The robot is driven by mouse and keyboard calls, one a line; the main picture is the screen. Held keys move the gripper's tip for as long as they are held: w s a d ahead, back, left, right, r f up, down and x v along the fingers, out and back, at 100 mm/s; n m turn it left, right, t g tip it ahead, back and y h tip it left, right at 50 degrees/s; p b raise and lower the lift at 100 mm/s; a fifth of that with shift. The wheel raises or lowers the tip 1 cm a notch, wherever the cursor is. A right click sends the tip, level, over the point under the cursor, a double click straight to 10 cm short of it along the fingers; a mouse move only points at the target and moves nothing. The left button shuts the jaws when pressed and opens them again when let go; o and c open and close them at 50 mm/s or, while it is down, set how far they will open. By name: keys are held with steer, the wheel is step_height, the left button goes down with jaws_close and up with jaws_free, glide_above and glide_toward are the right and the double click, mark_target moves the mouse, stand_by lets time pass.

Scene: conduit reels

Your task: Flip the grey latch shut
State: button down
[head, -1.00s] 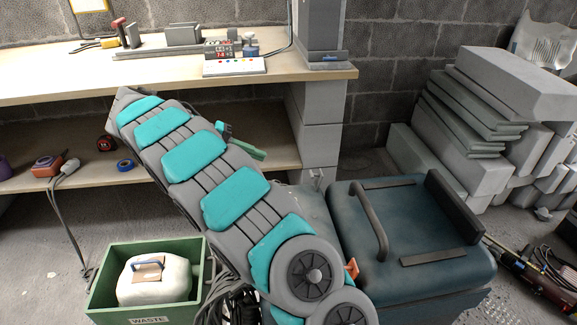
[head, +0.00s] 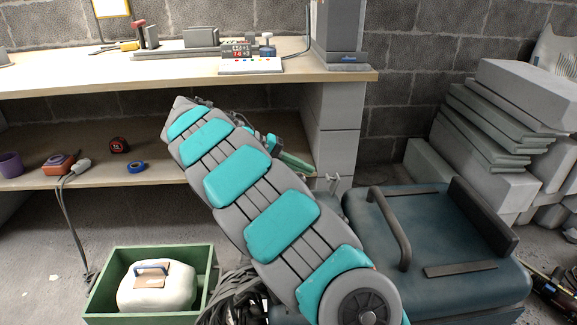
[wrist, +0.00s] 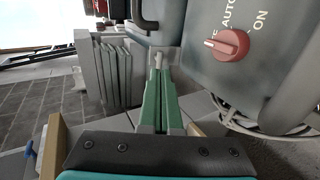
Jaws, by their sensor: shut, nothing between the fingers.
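My gripper (head: 312,171) is shut and empty. Its green fingers point right, toward the dark teal case (head: 455,235). A small pale-grey upright piece (head: 333,183), which looks like the grey latch, stands just past the fingertips at the case's left side. In the wrist view, my shut gripper (wrist: 158,72) points at a small grey piece (wrist: 158,59) directly ahead. I cannot tell whether they touch, or which way the latch is flipped. My arm hides the area left of the case in the head view.
A grey panel with a red knob (wrist: 228,44) marked AUTO and ON is close on the right in the wrist view. The case has a black handle (head: 390,228).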

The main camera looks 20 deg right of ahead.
mark_target(327, 176)
steer(key=shift+x, duration=2)
steer(key=shift+r, duration=0.1)
steer(key=shift+d+r+y, duration=0.1)
steer(key=shift+d+y, duration=0.1)
steer(key=shift+y, duration=0.2)
